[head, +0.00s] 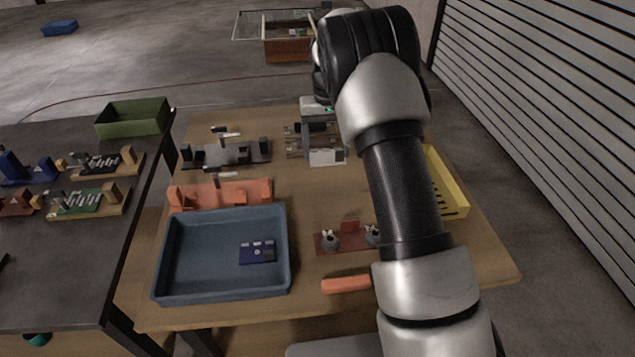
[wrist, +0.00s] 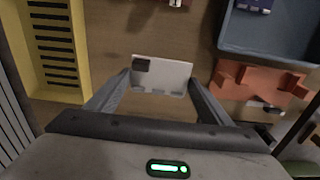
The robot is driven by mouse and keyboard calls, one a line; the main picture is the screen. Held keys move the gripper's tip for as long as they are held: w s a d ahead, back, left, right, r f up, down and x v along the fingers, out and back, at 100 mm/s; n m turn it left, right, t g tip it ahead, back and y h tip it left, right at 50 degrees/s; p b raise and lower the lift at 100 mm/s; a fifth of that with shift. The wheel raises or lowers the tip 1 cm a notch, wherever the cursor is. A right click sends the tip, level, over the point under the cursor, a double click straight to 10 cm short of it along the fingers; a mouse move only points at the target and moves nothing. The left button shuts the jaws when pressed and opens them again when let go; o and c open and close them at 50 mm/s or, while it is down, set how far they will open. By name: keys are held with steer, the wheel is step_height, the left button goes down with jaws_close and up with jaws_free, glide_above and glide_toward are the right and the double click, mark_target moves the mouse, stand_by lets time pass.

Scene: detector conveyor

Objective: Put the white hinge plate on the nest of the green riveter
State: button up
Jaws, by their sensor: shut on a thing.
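The white hinge plate (wrist: 168,72) shows in the wrist view between the fingertips of my gripper (wrist: 159,79), which is shut on it. The plate has a dark patch at one corner and small notches along one edge. It appears held above the wooden table. In the head view my gripper (head: 318,133) is over the far part of the table, partly behind my arm. I cannot pick out the green riveter or its nest for sure. A green board with wooden blocks (head: 88,202) lies on the dark table at left.
A blue tray (head: 172,268) holding a dark blue piece stands at the front of the wooden table. Behind it are an orange fixture (head: 220,195) and a grey fixture (head: 228,155). A yellow slotted tray (head: 452,185) is at right. A green bin (head: 133,118) stands at left.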

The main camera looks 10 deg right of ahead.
steer(key=b, duration=0.2)
glide_toward(318, 186)
step_height(318, 186, down, 6)
steer(key=shift+d, duration=0.1)
steer(key=shift+f, duration=0.25)
steer(key=o, duration=1.2)
steer(key=shift+r, duration=0.1)
